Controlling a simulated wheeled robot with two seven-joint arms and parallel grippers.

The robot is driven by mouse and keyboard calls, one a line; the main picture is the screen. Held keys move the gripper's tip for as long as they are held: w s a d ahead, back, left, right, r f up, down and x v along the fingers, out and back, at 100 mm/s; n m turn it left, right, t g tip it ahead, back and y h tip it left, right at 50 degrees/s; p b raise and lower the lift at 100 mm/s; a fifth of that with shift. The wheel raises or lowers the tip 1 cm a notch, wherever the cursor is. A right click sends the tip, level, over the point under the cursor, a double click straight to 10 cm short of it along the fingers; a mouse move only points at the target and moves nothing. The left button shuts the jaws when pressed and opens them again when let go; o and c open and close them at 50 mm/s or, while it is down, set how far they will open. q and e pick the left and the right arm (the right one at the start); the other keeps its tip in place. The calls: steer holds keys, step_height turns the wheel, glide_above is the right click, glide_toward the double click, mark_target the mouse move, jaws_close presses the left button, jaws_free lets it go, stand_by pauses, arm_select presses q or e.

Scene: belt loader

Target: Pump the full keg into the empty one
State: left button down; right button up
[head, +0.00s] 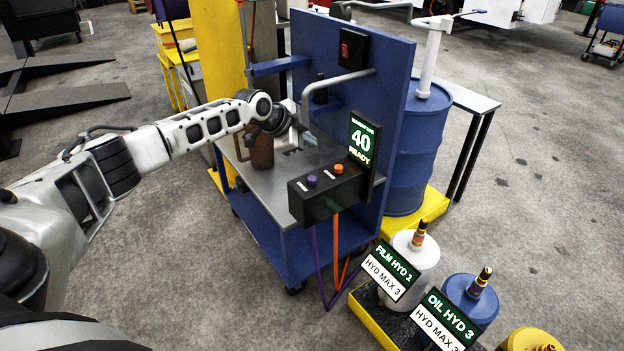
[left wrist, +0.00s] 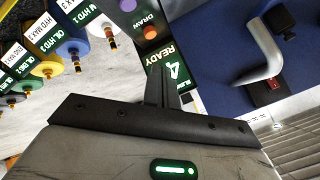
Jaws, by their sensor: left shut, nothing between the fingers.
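My left gripper (head: 308,136) is shut and empty above the blue cart's tray; its closed fingers (left wrist: 163,86) show in the left wrist view. To its right is a black control box (head: 328,192) with a purple button (head: 312,181) and an orange button (head: 338,169). A display (head: 361,146) above it reads 40 READY. Purple and orange hoses (head: 336,250) hang from the box. A white keg (head: 419,250) stands behind a sign reading FILM HYD 1, and a blue keg (head: 476,292) behind one reading OIL HYD 3. A yellow keg (head: 528,341) is partly cut off. My right gripper is not in view.
The cart's upright blue panel (head: 392,75) carries a red switch (head: 346,49) and a grey bent pipe (head: 335,84). A brown cylinder (head: 262,152) stands on the cart. A blue drum (head: 415,150) stands behind the panel. The floor at right is open.

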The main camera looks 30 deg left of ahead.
arm_select(q)
steer(key=f, duration=0.1)
steer(key=b, duration=0.5)
glide_above(308, 180)
step_height(308, 180, down, 6)
steer(key=shift+f, duration=0.1)
steer(key=shift+f+b, duration=0.45)
steer(key=shift+b, duration=0.1)
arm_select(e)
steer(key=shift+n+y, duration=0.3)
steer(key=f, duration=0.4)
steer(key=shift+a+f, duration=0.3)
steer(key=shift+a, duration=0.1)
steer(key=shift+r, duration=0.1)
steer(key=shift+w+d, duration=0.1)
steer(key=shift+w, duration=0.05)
arm_select(q)
steer(key=shift+f, duration=0.15)
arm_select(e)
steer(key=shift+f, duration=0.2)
arm_select(q)
steer(key=shift+f+b, duration=0.3)
steer(key=shift+b, duration=0.1)
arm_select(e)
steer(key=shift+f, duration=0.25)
